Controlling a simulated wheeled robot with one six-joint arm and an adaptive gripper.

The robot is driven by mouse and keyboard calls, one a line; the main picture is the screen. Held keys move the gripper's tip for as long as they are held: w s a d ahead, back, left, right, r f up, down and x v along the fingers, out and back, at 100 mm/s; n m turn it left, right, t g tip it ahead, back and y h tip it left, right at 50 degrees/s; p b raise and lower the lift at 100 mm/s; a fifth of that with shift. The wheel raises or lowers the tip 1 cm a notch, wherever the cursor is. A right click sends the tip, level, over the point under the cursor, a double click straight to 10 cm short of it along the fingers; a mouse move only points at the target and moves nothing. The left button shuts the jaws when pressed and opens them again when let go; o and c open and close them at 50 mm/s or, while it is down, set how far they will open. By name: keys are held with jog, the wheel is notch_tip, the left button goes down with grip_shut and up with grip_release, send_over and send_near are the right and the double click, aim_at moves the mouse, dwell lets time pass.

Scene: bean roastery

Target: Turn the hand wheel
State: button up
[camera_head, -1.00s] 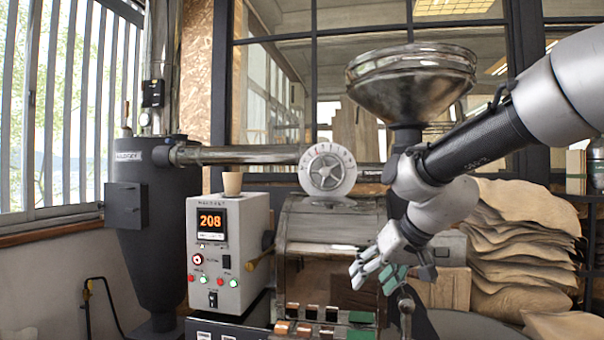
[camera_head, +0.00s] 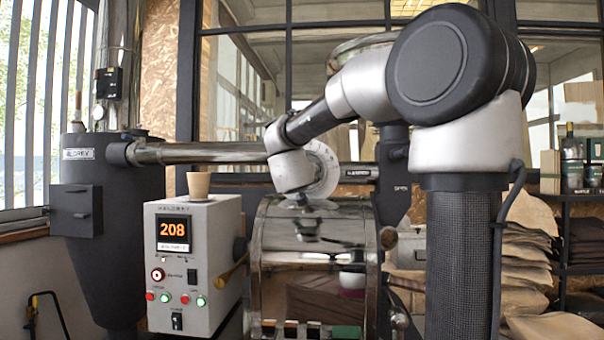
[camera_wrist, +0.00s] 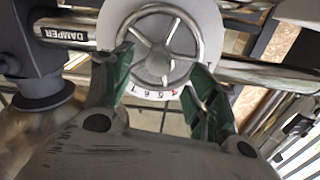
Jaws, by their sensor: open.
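The hand wheel (camera_wrist: 153,45) is a metal ring with spokes on a white numbered dial (camera_wrist: 207,22) in the wrist view. My gripper (camera_wrist: 160,72) is open, its two green-padded fingers apart near the wheel's lower left and lower right in that view. Nothing is seen between the pads except part of the wheel and dial behind them. Whether the fingers touch the rim I cannot tell. In the head view the white dial (camera_head: 324,167) shows only in part. My arm hides the wheel and my gripper there.
A "DAMPER" label (camera_wrist: 66,34) sits on the pipe beside the wheel. A grey control box (camera_head: 193,265) reading 208 stands left of the roaster drum (camera_head: 311,225), with a cup (camera_head: 198,184) on top. Stacked sacks (camera_head: 527,255) are at the right.

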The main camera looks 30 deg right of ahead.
jog(key=x, duration=0.6)
jog(key=shift+s, duration=0.1)
grip_shut()
